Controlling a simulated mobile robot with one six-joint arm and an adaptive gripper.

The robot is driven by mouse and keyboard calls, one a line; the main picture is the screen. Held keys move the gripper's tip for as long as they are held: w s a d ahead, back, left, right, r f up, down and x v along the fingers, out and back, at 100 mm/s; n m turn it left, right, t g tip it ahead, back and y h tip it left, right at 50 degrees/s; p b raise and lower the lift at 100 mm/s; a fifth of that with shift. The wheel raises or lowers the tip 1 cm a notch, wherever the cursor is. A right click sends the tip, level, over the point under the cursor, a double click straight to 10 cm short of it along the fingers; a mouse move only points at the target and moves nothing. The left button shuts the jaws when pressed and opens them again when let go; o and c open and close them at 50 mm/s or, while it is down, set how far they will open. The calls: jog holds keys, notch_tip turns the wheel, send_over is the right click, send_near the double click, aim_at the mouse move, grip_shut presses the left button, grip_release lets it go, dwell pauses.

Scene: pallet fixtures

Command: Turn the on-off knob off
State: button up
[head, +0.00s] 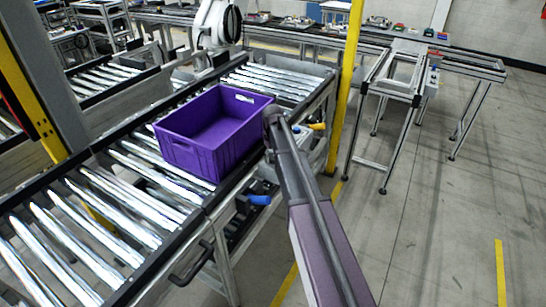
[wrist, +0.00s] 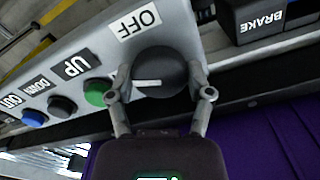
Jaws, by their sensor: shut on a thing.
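The on-off knob (wrist: 161,70) is a round black knob with a white pointer line, on a grey control panel (wrist: 184,27) in the wrist view. The pointer line lies nearly level across the picture, on the knob's left side. A white OFF label (wrist: 139,19) sits just above the knob. My gripper (wrist: 160,78) is shut on the knob, with one finger on its left side and one on its right. In the head view my arm covers the place where the gripper works, and I cannot make out the knob there.
Green (wrist: 98,92), black (wrist: 62,106) and blue (wrist: 34,118) buttons line the panel left of the knob. A black BRAKE box (wrist: 262,22) is at upper right. A purple crate (head: 190,158) stands on the roller conveyor (head: 95,235). A yellow post (head: 345,85) rises beyond my arm.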

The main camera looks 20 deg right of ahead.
jog(key=m, duration=1.3)
jog(key=shift+m, duration=0.3)
dwell(0.3)
jog(key=o, duration=1.1)
jog(key=shift+o, duration=0.2)
